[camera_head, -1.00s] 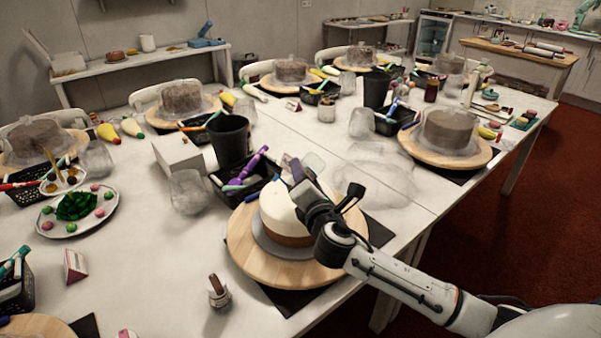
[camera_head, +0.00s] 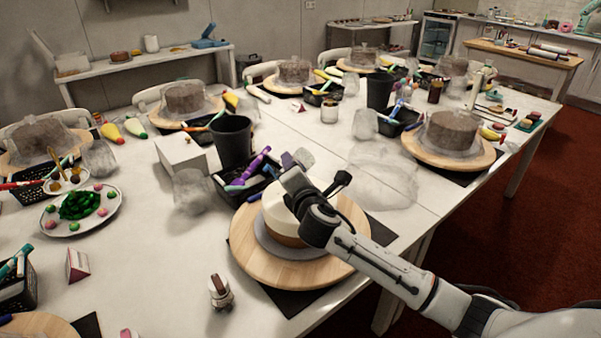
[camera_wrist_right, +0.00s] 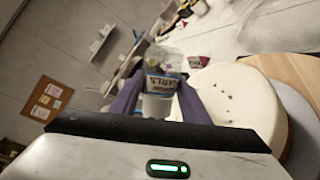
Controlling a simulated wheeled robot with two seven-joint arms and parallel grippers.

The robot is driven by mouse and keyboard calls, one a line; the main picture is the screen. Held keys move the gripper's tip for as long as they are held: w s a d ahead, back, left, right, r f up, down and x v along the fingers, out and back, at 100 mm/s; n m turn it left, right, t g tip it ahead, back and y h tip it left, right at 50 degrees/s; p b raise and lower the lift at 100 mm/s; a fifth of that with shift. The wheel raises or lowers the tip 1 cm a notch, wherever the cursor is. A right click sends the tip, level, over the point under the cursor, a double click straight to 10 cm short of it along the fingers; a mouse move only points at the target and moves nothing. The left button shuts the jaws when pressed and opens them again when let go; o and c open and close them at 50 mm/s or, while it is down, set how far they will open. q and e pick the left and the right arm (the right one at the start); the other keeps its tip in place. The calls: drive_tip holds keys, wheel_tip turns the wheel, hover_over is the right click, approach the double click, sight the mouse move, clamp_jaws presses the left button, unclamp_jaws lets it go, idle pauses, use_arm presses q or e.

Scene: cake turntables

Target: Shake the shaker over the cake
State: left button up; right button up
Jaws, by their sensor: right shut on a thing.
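The cake (camera_head: 279,219), white on top and brown below, stands on a round wooden turntable (camera_head: 250,262). Its white top (camera_wrist_right: 232,97) carries several small dark specks in the right wrist view. My right gripper (camera_head: 294,168) is over the far side of the cake in the head view. In the right wrist view its two fingers (camera_wrist_right: 158,98) are shut on the shaker (camera_wrist_right: 160,83), a small clear-and-white container with a printed label. The shaker is largely hidden by my wrist in the head view. My left gripper is not in view.
A black tray of coloured tools (camera_head: 235,192) stands just behind the turntable. A black cup (camera_head: 231,140) and a white box (camera_head: 180,153) are farther back. A small jar (camera_head: 221,293) stands front left of the turntable. Table space left of the turntable is mostly clear.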

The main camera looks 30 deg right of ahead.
drive_tip(key=shift+s+f+m+g+y, duration=0.15)
drive_tip(key=shift+s+m+g+y, duration=0.1)
drive_tip(key=shift+s+m, duration=0.25)
drive_tip(key=shift+s+f+m+g+y, duration=0.15)
drive_tip(key=shift+s+m+g, duration=0.1)
drive_tip(key=shift+s+m, duration=0.25)
drive_tip(key=shift+w+d, duration=0.4)
drive_tip(key=shift+w, duration=0.45)
drive_tip(key=shift+w+d, duration=0.4)
drive_tip(key=shift+w, duration=0.45)
drive_tip(key=shift+w+d, duration=0.4)
drive_tip(key=shift+w, duration=0.45)
drive_tip(key=shift+r+n, duration=0.15)
drive_tip(key=shift+n, duration=0.35)
drive_tip(key=shift+d+r, duration=0.25)
drive_tip(key=shift+d, duration=0.15)
drive_tip(key=shift+a+f, duration=0.3)
drive_tip(key=shift+a, duration=0.15)
drive_tip(key=shift+r+n+t+h, duration=0.2)
drive_tip(key=shift+n+t+h, duration=0.1)
drive_tip(key=shift+t+h, duration=0.1)
